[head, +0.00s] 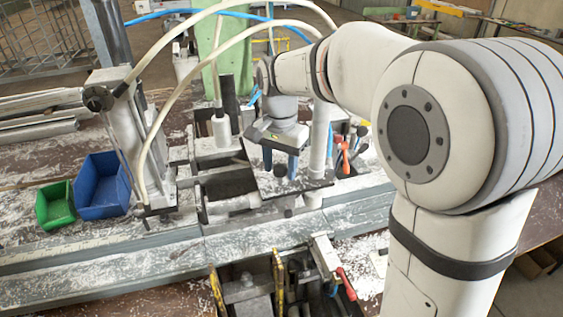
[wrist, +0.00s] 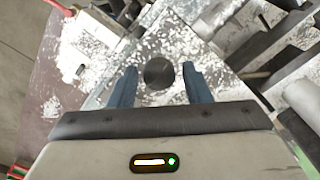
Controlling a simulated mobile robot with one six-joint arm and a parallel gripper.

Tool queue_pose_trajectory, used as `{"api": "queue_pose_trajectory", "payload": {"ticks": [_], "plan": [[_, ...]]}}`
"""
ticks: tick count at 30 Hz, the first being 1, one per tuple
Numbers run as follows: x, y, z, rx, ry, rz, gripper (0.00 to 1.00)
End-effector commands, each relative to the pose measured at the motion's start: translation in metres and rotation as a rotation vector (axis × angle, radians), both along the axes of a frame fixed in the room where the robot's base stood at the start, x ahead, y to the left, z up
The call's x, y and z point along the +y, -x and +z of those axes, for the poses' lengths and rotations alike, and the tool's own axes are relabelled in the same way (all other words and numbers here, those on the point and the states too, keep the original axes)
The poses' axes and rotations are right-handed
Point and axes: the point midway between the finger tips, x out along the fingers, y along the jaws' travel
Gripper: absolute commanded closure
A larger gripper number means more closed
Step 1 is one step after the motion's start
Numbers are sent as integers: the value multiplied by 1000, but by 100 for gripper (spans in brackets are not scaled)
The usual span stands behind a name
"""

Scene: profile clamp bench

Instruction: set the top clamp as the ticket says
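My gripper (head: 280,163) is over a speckled grey plate (head: 262,182) on the clamp bench, pointing down. Its two blue fingers are apart. A dark round knob (wrist: 158,73) shows between the fingertips in the wrist view, with a narrow gap on each side. The knob also shows between the fingers in the head view (head: 280,171). I cannot tell whether the fingertips are level with the knob or above it. Which part is the top clamp is not clear from the frames. No readable ticket shows in either view.
A blue bin (head: 101,187) and a green bin (head: 55,206) stand at the left. An upright machine column (head: 128,135) with pale hoses is left of my gripper. Red-handled tools (head: 344,160) are to the right. White chips litter the bench rails (head: 160,248).

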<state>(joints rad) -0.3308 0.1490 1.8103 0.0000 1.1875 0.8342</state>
Motion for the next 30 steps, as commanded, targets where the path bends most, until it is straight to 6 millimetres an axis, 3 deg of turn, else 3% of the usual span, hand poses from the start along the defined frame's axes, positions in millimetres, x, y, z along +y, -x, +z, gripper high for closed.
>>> {"api": "queue_pose_trajectory", "payload": {"ticks": [11,24,30], "plan": [[0,-1,5,-5,-2,-1,48],[0,-1,70,-6,-2,0,48],[0,-1,80,-4,-1,0,48]]}}
